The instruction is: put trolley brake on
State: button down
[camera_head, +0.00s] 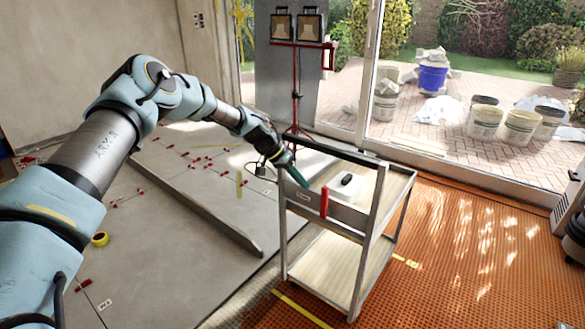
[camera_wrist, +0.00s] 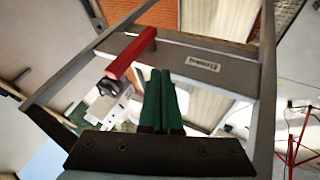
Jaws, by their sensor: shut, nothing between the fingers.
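The trolley (camera_head: 372,225) is a grey metal frame with pale wooden shelves, standing at the edge of the orange matting. A red brake lever (camera_head: 324,202) sits on its grey front panel, pointing roughly up and down in the head view. The lever also shows in the wrist view (camera_wrist: 131,54), left of and beyond the fingertips. My gripper (camera_head: 299,178) has green fingers, shut together and empty, by the panel's upper left. In the wrist view the fingers (camera_wrist: 160,75) are in front of the panel, apart from the lever in the picture. Whether they touch the panel cannot be told.
A white item with a black object (camera_head: 347,180) lies on the trolley's top shelf. A red lamp stand (camera_head: 296,85) stands behind it. A long grey straightedge (camera_head: 205,210) lies on the tiles at left.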

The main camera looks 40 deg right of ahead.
aim_at(326, 201)
jog(key=shift+s+d+f+p, duration=0.1)
jog(key=shift+s+d+p, duration=0.2)
jog(key=shift+s, duration=0.4)
jog(key=shift+s+d+f+p, duration=0.15)
jog(key=shift+s+p, duration=0.1)
jog(key=shift+s, duration=0.45)
jog(key=shift+s+d+f+p, duration=0.1)
jog(key=shift+s+d+p, duration=0.2)
jog(key=shift+s, duration=0.4)
jog(key=shift+s, duration=0.1)
